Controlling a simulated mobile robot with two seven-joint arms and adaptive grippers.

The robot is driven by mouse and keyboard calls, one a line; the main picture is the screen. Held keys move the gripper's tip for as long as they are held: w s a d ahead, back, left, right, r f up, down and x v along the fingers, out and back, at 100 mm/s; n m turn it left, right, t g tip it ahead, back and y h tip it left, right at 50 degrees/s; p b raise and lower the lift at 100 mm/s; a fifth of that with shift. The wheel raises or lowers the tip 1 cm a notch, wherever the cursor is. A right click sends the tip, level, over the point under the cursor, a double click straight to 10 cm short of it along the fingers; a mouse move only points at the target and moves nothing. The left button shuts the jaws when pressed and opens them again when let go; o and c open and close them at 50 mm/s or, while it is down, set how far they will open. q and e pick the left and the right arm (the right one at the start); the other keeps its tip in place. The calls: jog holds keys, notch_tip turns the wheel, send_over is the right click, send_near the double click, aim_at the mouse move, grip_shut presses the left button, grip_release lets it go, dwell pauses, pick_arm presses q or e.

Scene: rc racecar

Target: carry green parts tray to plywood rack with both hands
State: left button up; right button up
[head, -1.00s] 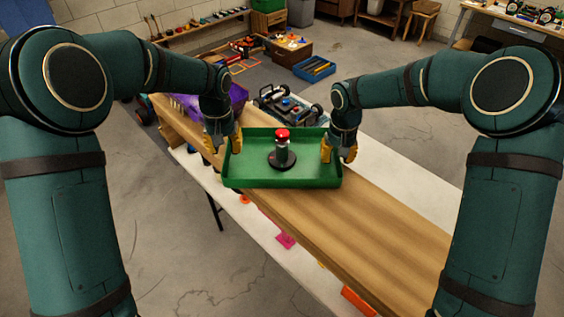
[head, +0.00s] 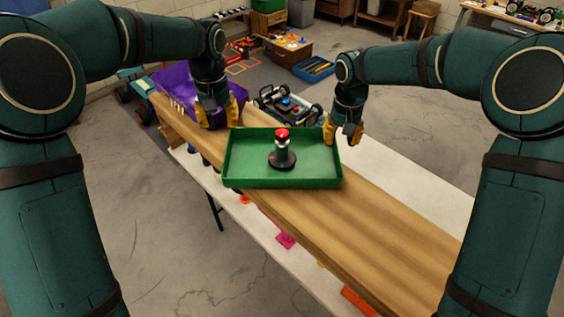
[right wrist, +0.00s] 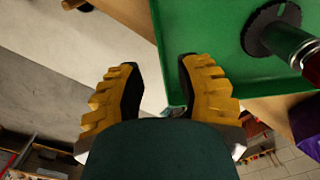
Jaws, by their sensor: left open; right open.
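The green parts tray (head: 240,168) sits level on a long wooden board, which looks like the plywood rack (head: 350,225). A dark knob-like part with a red top (head: 283,152) stands in the tray. My left gripper (head: 218,114) is open and empty, above and left of the tray's far left corner, in front of a purple bin. My right gripper (head: 341,136) is open at the tray's far right corner. In the right wrist view, the tray's edge (right wrist: 165,50) passes between its open fingers (right wrist: 158,68); contact cannot be told.
A white table (head: 405,165) extends beneath and beside the board. The board is clear at the right front.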

notch_tip(320, 180, up, 5)
jog(key=shift+r, duration=0.2)
dwell(0.6)
